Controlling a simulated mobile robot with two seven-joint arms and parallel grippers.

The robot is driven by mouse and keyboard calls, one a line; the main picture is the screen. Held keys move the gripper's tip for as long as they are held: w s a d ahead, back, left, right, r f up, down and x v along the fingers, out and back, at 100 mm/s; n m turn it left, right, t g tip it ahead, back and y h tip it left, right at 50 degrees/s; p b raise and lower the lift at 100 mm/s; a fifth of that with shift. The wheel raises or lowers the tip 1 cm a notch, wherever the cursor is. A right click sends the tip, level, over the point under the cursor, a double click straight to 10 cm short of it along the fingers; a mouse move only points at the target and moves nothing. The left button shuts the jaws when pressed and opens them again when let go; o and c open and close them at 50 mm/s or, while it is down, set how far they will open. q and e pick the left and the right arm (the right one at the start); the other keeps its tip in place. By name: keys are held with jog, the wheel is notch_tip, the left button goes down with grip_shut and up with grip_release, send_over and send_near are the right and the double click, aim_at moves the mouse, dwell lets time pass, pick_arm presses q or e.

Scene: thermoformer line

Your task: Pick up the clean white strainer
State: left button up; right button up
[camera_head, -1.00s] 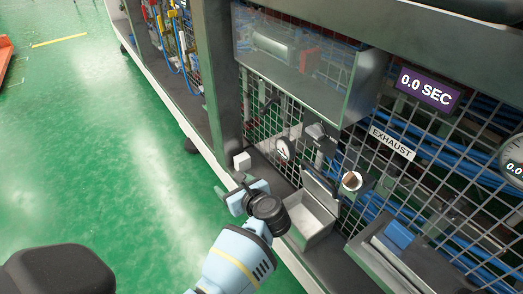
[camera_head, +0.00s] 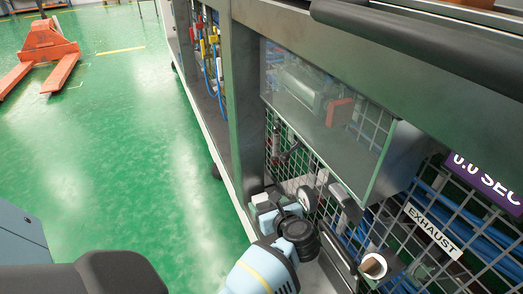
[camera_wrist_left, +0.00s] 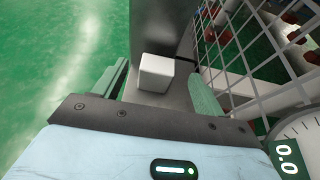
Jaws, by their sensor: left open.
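A small plain white block (camera_wrist_left: 156,73), which looks like the clean white strainer, sits on a grey ledge in the left wrist view. In the head view the white block (camera_head: 259,198) shows small, just beyond my left gripper (camera_head: 275,211). In the left wrist view the left gripper (camera_wrist_left: 160,82) is open, with one green-grey finger on each side of the block's line. The block appears between or just past the fingertips, and I see no finger touching it. My right gripper is not in view.
A wire mesh panel (camera_wrist_left: 264,57) and a dial gauge (camera_wrist_left: 296,145) are close on the right. A grey post (camera_head: 241,110) stands behind the block. A clear box (camera_head: 325,115) overhangs above. A white-rimmed cup (camera_head: 373,265) is farther right. Green floor is open at left.

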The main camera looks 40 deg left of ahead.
aim_at(262, 199)
pick_arm(q)
jog(key=shift+b+x, duration=1.45)
jog(key=shift+x, duration=1.15)
jog(key=shift+s+f, duration=0.1)
jog(key=shift+f, duration=0.05)
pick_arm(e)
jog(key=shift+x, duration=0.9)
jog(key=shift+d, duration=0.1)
pick_arm(q)
jog(key=c, duration=1.1)
jog(key=shift+o, duration=0.2)
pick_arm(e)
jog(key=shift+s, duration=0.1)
